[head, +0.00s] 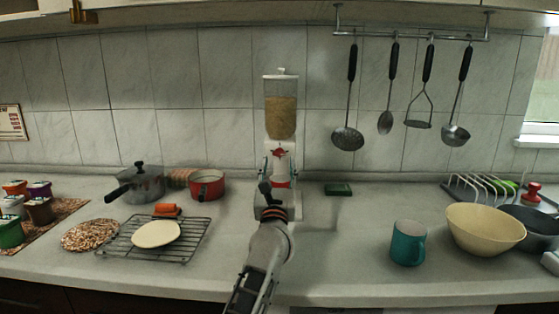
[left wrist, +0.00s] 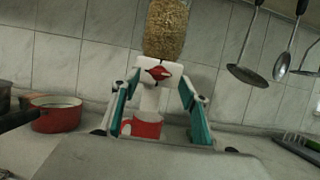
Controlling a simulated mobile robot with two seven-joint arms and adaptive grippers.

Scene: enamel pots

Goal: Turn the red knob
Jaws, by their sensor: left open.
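The red knob (head: 278,153) is on the front of a white dispenser with a clear, grain-filled hopper (head: 281,118), which stands against the tiled wall. It shows in the left wrist view (left wrist: 157,73) as a small winged red handle below the hopper. My left gripper (head: 278,166) is in front of the dispenser, its teal-padded fingers open. In the left wrist view the fingers (left wrist: 160,91) stand on either side of the knob's line, with the knob between and beyond their tips. I see no contact with it. My right gripper is not in view.
A red cup (left wrist: 142,129) sits under the dispenser's spout. A red pot (head: 207,185) and grey pot (head: 145,184) stand left, behind a wire rack (head: 190,245). A teal mug (head: 408,243) and cream bowl (head: 484,229) stand right. Utensils hang above. The counter between dispenser and mug is mostly clear.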

